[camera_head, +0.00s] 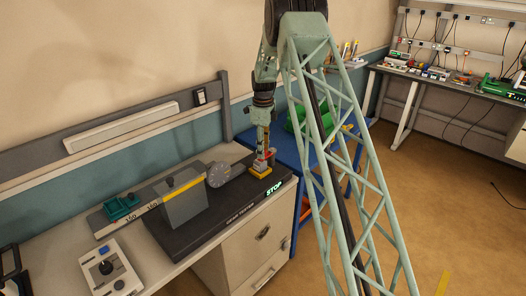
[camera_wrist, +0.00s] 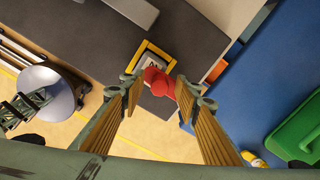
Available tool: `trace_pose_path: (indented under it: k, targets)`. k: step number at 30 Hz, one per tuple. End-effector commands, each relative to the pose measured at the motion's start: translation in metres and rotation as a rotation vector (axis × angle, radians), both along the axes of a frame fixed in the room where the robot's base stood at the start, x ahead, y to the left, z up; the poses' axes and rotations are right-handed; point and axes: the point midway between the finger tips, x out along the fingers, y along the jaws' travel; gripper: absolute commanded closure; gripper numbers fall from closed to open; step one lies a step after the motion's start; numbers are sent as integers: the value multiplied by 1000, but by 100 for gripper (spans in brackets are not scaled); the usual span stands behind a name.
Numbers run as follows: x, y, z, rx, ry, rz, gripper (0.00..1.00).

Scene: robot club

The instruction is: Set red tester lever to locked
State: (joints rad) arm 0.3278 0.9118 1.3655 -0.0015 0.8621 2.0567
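The red lever (camera_wrist: 160,82) shows in the wrist view as a rounded red knob by a yellow-edged square plate (camera_wrist: 150,60). My gripper (camera_wrist: 157,84) is open, with ribbed fingers on both sides of the knob. There is a gap at the left finger; the right fingertip is very close to the knob, and I cannot tell whether it touches. In the head view my gripper (camera_head: 264,150) points down at the yellow base (camera_head: 260,170) on the right end of the dark tester (camera_head: 215,222). The lever's exact position is hard to read there.
The tester carries a grey block, a round dial (camera_head: 218,175) and a lit green STOP sign (camera_head: 275,188). A control box (camera_head: 110,270) stands on the bench at left. A blue table (camera_head: 285,150) with a green bin (camera_wrist: 300,135) adjoins at right.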

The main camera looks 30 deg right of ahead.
Motion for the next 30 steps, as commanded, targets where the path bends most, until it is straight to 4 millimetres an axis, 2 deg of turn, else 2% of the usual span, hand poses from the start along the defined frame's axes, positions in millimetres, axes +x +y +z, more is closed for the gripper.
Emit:
trace_pose_path:
  k: [8,24,30]
  targets:
    - [1,0,22,-1,-2,0,70]
    - [0,0,96,-1,-2,0,70]
    - [0,0,112,0,0,0,70]
